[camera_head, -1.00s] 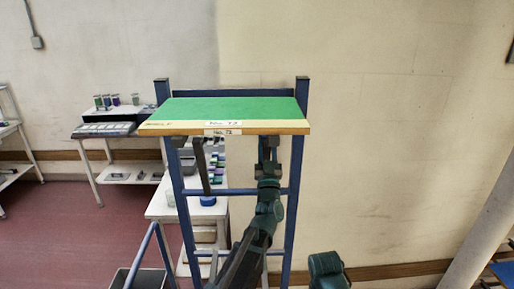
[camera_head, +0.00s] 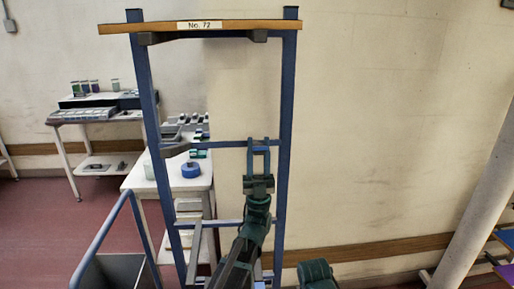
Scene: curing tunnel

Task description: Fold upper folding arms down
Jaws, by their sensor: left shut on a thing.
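A blue upright rack (camera_head: 285,100) stands in the middle of the view. On top lies a wooden-edged board (camera_head: 250,25) labelled "No. 72", seen nearly edge-on. Dark brackets show under it at the left (camera_head: 148,39) and right (camera_head: 258,36). A short dark arm (camera_head: 174,150) sticks out at the left post, level with the middle crossbar. My left gripper (camera_head: 258,145) points up at the right end of that crossbar, its fingers around a part of the rack. The gripper hides that part, so I cannot tell whether it is a folding arm. My right gripper is not in view.
A white table (camera_head: 135,182) with a blue round item (camera_head: 190,170) stands behind the rack. Another table (camera_head: 70,115) with jars is at the back left. A grey bin (camera_head: 115,272) is in front at the left. A pale slanted pole (camera_head: 470,220) stands at the right.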

